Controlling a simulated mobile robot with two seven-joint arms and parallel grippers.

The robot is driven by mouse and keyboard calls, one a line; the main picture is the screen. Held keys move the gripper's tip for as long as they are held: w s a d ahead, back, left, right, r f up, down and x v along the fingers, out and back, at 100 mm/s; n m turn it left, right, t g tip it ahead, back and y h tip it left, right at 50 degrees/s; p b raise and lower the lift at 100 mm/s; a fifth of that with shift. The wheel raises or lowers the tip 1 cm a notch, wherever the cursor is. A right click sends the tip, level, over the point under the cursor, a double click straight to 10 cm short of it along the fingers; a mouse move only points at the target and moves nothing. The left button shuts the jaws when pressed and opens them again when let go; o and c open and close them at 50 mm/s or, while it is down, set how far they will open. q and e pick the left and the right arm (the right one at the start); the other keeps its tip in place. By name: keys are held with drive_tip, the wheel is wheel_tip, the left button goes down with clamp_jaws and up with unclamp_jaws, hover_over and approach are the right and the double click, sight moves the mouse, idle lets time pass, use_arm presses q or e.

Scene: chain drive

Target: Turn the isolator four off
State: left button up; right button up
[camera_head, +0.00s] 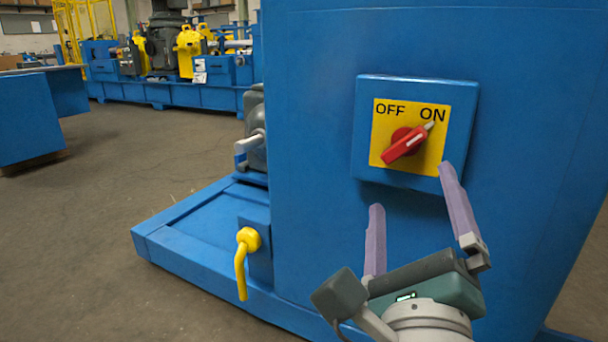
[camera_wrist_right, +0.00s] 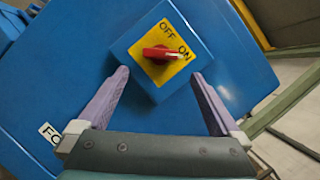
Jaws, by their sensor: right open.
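The isolator is a blue box (camera_head: 364,125) with a yellow plate (camera_head: 383,112) marked OFF at left and ON at right, on a large blue cabinet (camera_head: 310,90). Its red rotary handle (camera_head: 405,143) has a pale tip pointing up and right toward ON. The handle also shows in the right wrist view (camera_wrist_right: 161,54), beyond the fingertips. My right gripper (camera_head: 411,188) is open and empty, with its two purple fingers spread just below the box and apart from the handle. My left gripper is not in view.
A yellow bent lever (camera_head: 242,262) sticks out from the cabinet's blue base (camera_head: 190,240) at lower left. A blue bench (camera_head: 30,115) stands at far left. Blue and yellow machinery (camera_head: 160,60) lies behind. The floor (camera_head: 130,155) between is clear.

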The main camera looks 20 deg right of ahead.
sight(405, 146)
drive_tip(key=b+x, duration=0.1)
drive_tip(key=x, duration=0.8)
drive_tip(key=shift+w+d+r+b, duration=0.1)
drive_tip(key=shift+w+d+b, duration=0.05)
drive_tip(key=shift+w+b, duration=0.15)
drive_tip(key=shift+s, duration=0.1)
drive_tip(key=shift+c, duration=0.2)
